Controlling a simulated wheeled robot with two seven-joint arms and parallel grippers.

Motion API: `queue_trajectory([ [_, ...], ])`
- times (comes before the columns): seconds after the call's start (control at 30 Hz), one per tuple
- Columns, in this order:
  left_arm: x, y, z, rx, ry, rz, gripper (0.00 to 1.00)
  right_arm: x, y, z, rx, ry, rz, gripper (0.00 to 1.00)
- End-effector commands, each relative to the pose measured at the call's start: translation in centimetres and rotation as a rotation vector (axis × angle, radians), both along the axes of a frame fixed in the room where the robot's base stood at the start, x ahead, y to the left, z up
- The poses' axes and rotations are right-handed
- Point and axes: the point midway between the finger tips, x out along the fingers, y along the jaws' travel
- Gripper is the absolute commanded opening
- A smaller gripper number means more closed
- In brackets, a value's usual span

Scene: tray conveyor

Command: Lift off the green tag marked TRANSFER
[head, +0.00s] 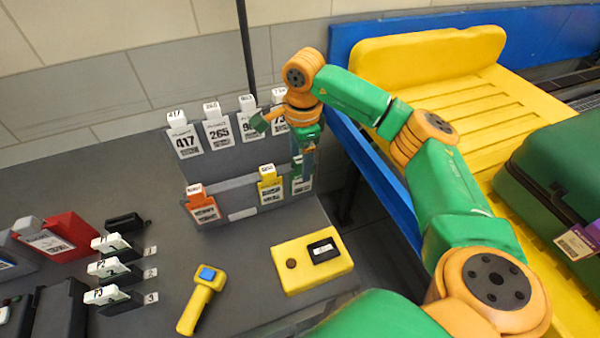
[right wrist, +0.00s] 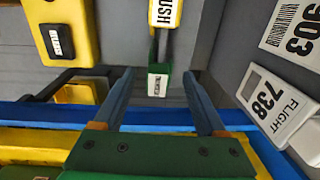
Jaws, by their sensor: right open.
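The green tag (head: 302,186) hangs at the right end of the lower row of the grey rack, partly hidden behind my right gripper (head: 305,163). In the right wrist view the green tag (right wrist: 158,84) shows a small white label, too small to read. It lies between the tips of my right gripper (right wrist: 157,76), which is open, with a gap on each side. My left gripper is in neither view.
A yellow RUSH tag (head: 270,187) and an orange tag (head: 203,208) hang left of it. White flight-number tags (head: 218,128) fill the row above. A yellow box (head: 312,275) and a scanner (head: 200,300) lie in front. The blue conveyor side (head: 375,180) is right.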

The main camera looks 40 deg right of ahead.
Motion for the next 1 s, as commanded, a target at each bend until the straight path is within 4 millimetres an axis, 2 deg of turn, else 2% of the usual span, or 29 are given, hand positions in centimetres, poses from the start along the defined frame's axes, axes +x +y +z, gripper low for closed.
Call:
queue_trajectory([
  [0.1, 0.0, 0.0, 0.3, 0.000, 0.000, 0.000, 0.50, 0.0, -0.1, -1.1, -0.001, 0.000, -0.001, 0.74],
  [0.27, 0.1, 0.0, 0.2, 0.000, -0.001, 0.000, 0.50, 0.1, -0.1, -1.3, -0.001, -0.001, 0.000, 0.74],
  [0.3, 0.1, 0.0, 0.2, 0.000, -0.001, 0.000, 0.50, 0.1, -0.1, -1.3, -0.001, -0.001, 0.000, 0.71],
  [0.57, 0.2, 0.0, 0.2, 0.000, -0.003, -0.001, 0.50, 0.1, -0.1, -1.3, 0.000, -0.001, 0.000, 0.01],
  [0.87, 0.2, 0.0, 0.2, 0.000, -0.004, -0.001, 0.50, 0.1, -0.1, -1.2, 0.000, -0.002, 0.000, 0.00],
  [1.0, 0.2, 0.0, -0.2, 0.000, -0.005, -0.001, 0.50, 0.1, 0.0, -0.2, 0.001, -0.004, -0.001, 0.00],
])
